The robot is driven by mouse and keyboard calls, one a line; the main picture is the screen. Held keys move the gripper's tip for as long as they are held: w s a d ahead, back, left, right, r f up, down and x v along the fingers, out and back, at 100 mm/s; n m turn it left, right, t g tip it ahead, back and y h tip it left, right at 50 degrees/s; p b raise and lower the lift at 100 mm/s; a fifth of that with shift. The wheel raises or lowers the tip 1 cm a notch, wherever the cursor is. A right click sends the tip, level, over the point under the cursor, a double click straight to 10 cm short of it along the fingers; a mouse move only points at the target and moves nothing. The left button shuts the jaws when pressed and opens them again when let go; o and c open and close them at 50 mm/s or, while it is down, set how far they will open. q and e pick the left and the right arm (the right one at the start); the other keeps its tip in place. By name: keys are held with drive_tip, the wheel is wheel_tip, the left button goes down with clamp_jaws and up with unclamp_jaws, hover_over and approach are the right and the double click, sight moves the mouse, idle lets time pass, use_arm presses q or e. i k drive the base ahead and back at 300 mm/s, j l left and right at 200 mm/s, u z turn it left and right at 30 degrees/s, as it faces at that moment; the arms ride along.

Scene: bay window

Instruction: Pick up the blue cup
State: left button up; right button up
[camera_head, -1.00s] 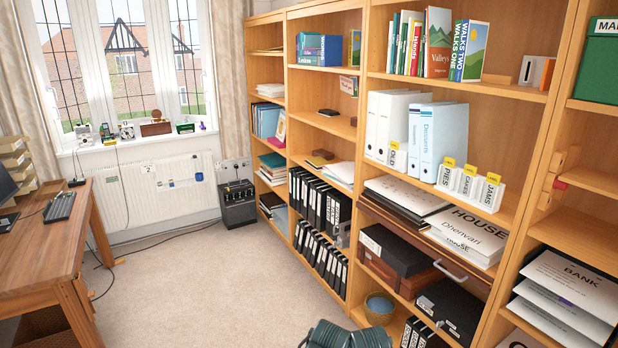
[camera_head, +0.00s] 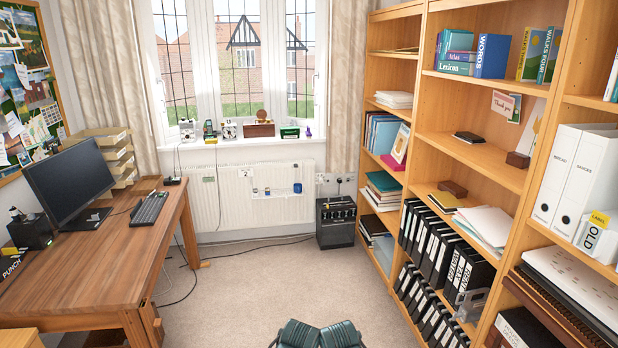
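A small blue cup-like thing (camera_head: 297,187) is at the right end of a narrow white shelf (camera_head: 272,195) on the front of the radiator, below the window. It is small and far off, so its details cannot be made out. Neither of my grippers shows in the head view.
A wooden desk (camera_head: 100,262) with a monitor (camera_head: 70,182) and a keyboard (camera_head: 150,208) stands on the left. A tall wooden bookcase (camera_head: 465,152) lines the right. Carpet (camera_head: 240,285) lies open between them. A black box (camera_head: 336,225) stands by the radiator; cables trail on the floor.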

sight(298, 189)
drive_tip(key=i, duration=1.6)
drive_tip(key=i+j, duration=0.1)
drive_tip(key=i, duration=3.05)
drive_tip(key=l+z, duration=0.05)
